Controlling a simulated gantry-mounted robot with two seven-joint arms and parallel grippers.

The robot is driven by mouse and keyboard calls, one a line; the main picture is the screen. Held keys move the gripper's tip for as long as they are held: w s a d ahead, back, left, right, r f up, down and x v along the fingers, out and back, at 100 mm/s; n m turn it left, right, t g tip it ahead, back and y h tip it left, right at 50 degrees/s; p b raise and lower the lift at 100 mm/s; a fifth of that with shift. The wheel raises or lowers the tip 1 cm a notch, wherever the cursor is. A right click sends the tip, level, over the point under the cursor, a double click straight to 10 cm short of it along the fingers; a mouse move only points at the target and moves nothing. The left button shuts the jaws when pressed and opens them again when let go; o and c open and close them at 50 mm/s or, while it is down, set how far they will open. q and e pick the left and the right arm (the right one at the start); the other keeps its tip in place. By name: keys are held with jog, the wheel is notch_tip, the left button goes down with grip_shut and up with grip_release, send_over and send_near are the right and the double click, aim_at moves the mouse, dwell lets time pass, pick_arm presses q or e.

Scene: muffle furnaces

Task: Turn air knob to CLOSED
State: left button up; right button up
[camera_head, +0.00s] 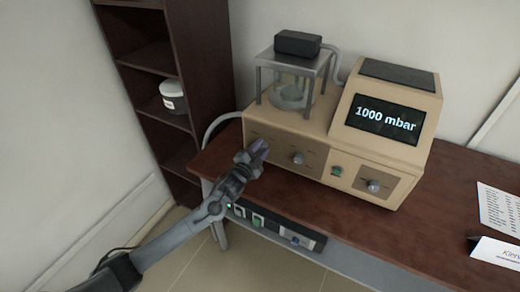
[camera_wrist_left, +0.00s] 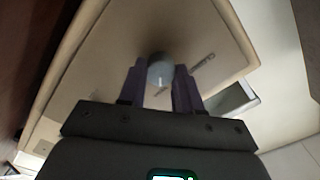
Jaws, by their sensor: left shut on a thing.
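The beige machine (camera_head: 318,168) stands on the table with a screen (camera_head: 386,119) reading "1000 mbar". My left gripper (camera_head: 259,149) is at the left end of its front panel, shut on a knob that it hides in the head view. In the left wrist view the round grey knob (camera_wrist_left: 161,72) sits between the two purple fingers of my left gripper (camera_wrist_left: 160,88). A second knob (camera_head: 297,158) is in the middle of the panel and a third knob (camera_head: 373,186) at the right. My right gripper is not in view.
A glass chamber (camera_head: 291,90) under a metal frame is on the machine's left side. A green switch (camera_head: 337,170) is on the front. A dark shelf (camera_head: 150,57) holding a white jar (camera_head: 173,96) stands at the left. Papers (camera_head: 499,212) lie at the table's right.

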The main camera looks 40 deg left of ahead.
pick_arm(q)
jog(key=n+p, duration=0.2)
jog(key=n, duration=0.1)
jog(key=shift+r+p, duration=0.15)
jog(key=shift+p, duration=0.15)
jog(key=n+p, duration=0.3)
jog(key=n, duration=0.2)
jog(key=shift+n, duration=0.3)
jog(key=n+p, duration=0.2)
jog(key=n, duration=0.2)
jog(key=shift+a+n+p, duration=0.1)
jog(key=shift+n+p, duration=0.2)
jog(key=shift+p, duration=0.1)
jog(key=shift+n+p, duration=0.9)
jog(key=shift+n, duration=1.4)
jog(key=shift+f, duration=0.2)
jog(key=o, duration=1)
jog(key=shift+o, duration=0.2)
jog(key=shift+s, duration=0.15)
